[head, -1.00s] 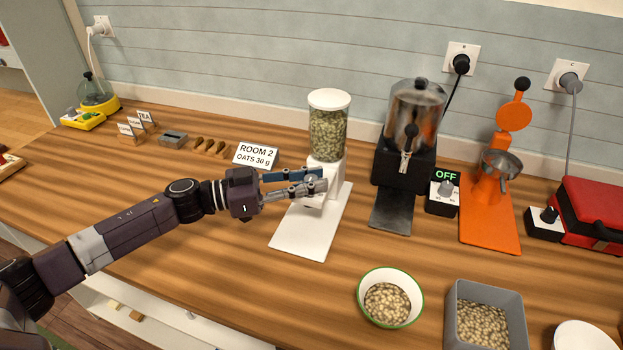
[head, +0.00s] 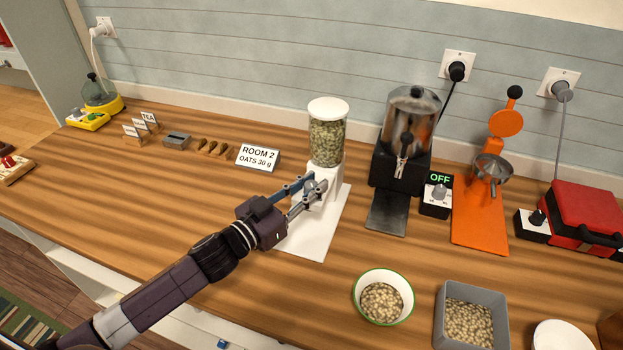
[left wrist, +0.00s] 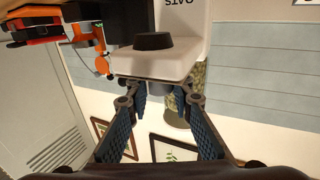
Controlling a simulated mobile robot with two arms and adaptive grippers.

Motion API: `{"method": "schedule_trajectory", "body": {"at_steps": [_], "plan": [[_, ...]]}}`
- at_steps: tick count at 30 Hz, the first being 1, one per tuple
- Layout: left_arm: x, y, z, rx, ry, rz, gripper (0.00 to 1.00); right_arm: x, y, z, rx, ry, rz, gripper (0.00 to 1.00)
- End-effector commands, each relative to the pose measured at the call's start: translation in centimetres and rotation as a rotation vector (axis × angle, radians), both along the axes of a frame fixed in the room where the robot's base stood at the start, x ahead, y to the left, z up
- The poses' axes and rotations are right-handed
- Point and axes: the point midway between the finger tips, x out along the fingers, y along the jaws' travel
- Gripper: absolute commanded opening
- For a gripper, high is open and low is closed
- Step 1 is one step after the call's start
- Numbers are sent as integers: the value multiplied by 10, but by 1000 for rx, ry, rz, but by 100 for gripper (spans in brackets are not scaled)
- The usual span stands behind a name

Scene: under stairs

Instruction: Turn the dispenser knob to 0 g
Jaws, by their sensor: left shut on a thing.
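The dispenser (head: 326,142) has a clear hopper of pale flakes, a white lid and a white body on a white base plate (head: 318,240). My left gripper (head: 308,187) reaches in from the lower left, its fingers closed around the knob at the front of the white body. The fingers mostly hide the knob, and its pointer and scale cannot be read. In the left wrist view the picture is upside down; the two blue-padded fingers (left wrist: 160,104) reach to the white body (left wrist: 155,65). My right gripper is not in view.
A sign reading "ROOM 2 OATS 30 g" (head: 258,157) stands left of the dispenser. A steel-topped black machine (head: 402,165) and an orange stand (head: 480,215) are to the right. A bowl (head: 384,297) and a grey bin (head: 470,320) of flakes stand in front.

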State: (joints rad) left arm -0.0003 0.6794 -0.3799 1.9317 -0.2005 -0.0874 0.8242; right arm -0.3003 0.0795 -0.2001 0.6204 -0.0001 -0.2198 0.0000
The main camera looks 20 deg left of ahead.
Motion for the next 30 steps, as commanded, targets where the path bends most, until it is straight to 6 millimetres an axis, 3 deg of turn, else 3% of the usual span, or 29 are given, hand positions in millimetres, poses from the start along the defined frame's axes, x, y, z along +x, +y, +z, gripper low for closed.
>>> {"method": "schedule_trajectory", "body": {"at_steps": [15,30], "plan": [[0,0,-1,-9,-2,347,0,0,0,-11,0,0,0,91],[0,0,1,-3,-5,516,0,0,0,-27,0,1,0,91]]}}
